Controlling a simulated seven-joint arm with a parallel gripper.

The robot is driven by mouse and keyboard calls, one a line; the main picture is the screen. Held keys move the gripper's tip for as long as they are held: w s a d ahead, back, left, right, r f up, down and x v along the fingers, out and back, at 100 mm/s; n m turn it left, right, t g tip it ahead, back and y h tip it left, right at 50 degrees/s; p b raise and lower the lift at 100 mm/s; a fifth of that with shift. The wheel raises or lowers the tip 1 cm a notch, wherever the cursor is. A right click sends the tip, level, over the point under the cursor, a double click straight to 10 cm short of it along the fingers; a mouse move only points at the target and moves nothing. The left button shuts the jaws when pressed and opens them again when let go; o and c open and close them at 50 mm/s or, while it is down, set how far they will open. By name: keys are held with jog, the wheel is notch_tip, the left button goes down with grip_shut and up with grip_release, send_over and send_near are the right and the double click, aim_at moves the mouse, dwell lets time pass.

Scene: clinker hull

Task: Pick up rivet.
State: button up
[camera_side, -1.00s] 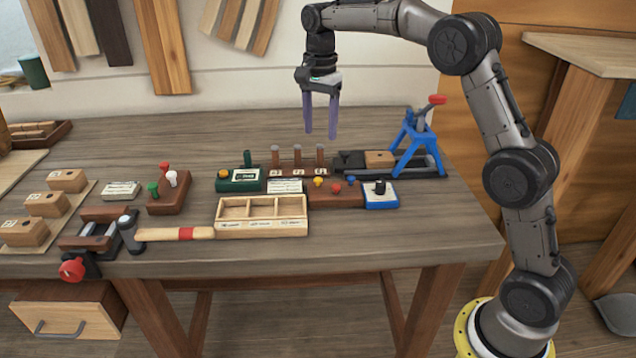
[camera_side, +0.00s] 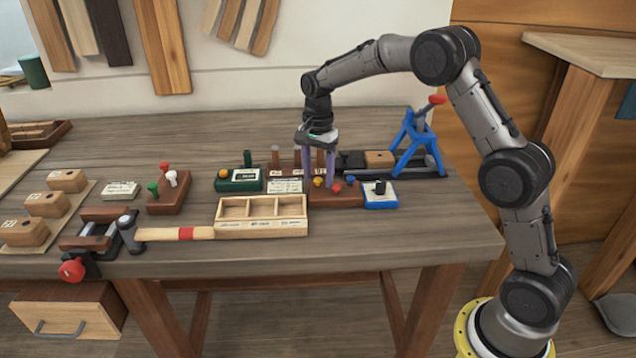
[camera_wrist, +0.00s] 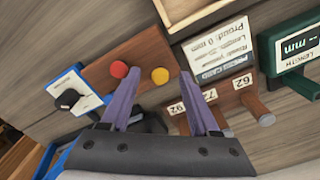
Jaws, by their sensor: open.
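Several brown pin-like rivets stand upright in a numbered wooden rack at the back middle of the bench. The left rivet (camera_side: 275,156) is clear in the side view. The other two are partly hidden by my gripper (camera_side: 317,183). In the wrist view the rivet by the 62 label (camera_wrist: 258,110) is at right, and the rivets by 72 and 92 are nearer my fingers. My gripper (camera_wrist: 160,76) points down, open, its purple fingers around or in front of the right end of the rack. I cannot tell whether a rivet stands between the fingers.
A wooden block with yellow and red knobs (camera_side: 337,199) is close to the fingertips. A blue dial box (camera_side: 381,201), a green length gauge (camera_side: 240,185), a three-part tray (camera_side: 262,228) and a blue stand (camera_side: 408,150) are nearby. A hammer (camera_side: 170,234) lies front left.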

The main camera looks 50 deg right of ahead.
jog(key=shift+f, duration=0.15)
grip_shut()
dwell(0.4)
